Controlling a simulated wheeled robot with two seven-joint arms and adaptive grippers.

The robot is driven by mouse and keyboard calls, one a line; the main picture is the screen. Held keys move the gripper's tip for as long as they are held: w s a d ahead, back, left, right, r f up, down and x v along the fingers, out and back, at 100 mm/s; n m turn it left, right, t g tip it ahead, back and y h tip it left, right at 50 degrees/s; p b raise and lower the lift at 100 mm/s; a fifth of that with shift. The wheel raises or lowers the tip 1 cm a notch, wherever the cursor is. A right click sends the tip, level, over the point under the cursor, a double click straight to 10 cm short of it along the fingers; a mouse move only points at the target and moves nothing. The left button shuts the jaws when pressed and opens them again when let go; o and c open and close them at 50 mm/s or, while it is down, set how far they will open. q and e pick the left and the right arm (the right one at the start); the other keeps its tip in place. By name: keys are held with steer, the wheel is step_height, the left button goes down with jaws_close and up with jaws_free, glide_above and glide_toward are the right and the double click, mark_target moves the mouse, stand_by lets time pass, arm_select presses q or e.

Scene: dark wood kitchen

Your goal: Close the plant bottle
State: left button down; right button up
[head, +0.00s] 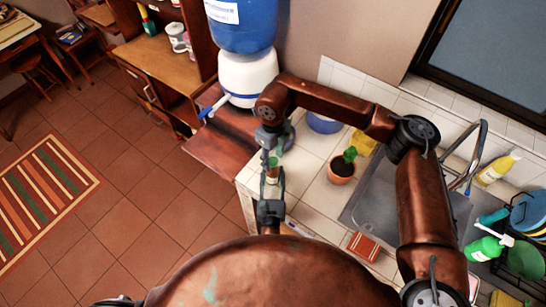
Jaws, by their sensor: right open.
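A small object (272,173), brownish with some green, shows over the counter's left edge. It may be the plant bottle, but it is too small and covered to be sure. My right gripper (276,152) reaches down from the bent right arm, with its fingers spread just above this object. My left gripper (272,187) seems to point up from below, its fingers on either side of the object. I cannot tell whether they grip it. A bottle stopper cannot be made out.
On the tiled counter (310,190) are a potted plant (341,170), a yellow item (362,143) and the sink (370,197). Bottles and dishes crowd the right side. A water dispenser (247,75) stands behind on a wooden cabinet. The floor at left is open, with a striped rug (45,195).

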steer(key=shift+r, duration=2.3)
steer(key=shift+c, duration=0.3)
step_height(320, 180, up, 3)
steer(key=n, duration=0.5)
steer(key=shift+r, duration=0.2)
steer(key=shift+f, duration=4)
